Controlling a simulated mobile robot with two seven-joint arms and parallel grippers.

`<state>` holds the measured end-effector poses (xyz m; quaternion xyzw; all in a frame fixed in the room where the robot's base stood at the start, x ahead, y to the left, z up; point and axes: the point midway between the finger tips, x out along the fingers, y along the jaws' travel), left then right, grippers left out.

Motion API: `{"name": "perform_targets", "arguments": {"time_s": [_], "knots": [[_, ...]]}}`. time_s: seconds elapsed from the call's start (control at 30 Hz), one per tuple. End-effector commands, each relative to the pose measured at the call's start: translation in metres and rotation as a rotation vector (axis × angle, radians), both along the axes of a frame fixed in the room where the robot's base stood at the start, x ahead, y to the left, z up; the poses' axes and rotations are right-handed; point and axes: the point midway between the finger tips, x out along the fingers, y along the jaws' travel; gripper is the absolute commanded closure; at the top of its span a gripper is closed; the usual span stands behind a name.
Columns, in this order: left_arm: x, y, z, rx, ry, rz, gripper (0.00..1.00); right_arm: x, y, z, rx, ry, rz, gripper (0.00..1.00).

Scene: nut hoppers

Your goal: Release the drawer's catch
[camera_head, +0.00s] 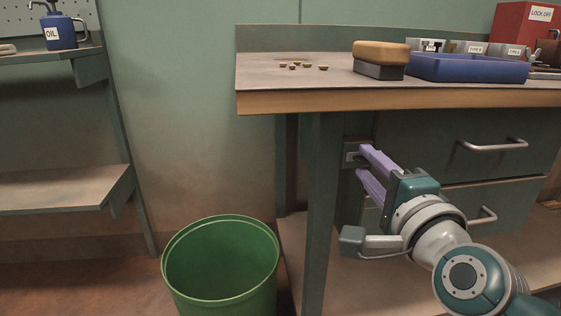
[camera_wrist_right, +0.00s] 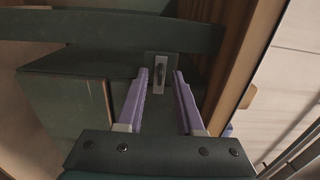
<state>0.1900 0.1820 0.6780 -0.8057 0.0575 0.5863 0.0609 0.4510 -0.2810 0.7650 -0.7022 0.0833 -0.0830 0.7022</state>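The catch (camera_head: 351,156) is a small light metal plate with a dark slot or lever, on the left side of the drawer unit under the bench top. It also shows in the right wrist view (camera_wrist_right: 159,75), ahead of and between the fingertips. The upper drawer (camera_head: 455,148) is green with a metal bar handle (camera_head: 493,146) and looks closed. My right gripper (camera_head: 364,162) is open, its two purple fingers apart with the tips close to the catch. I cannot tell whether they touch it. My left gripper is not in view.
A lower drawer handle (camera_head: 482,216) lies behind my right arm. The workbench (camera_head: 300,98) edge runs just above the gripper, and a bench leg (camera_head: 318,220) stands left of it. A green bin (camera_head: 222,262) is on the floor. A blue tray (camera_head: 468,69) and brush (camera_head: 380,58) sit on top.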

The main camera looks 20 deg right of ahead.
Motion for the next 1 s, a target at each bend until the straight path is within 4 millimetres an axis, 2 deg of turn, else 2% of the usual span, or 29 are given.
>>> {"name": "perform_targets", "arguments": {"time_s": [0.07,0.3,0.4,1.0], "knots": [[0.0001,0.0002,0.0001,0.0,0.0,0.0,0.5,-0.0002,-0.0001,0.0,0.0,0.0,0.0,0.65],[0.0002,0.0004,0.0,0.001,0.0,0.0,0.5,-0.0004,0.0001,-0.0001,0.0,0.0,0.0,0.92],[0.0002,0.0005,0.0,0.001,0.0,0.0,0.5,-0.0005,0.0001,-0.0001,0.0,0.0,0.0,1.0],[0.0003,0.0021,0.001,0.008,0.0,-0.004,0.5,-0.0005,0.0002,0.0002,-0.01,0.002,0.0,1.0]]}}
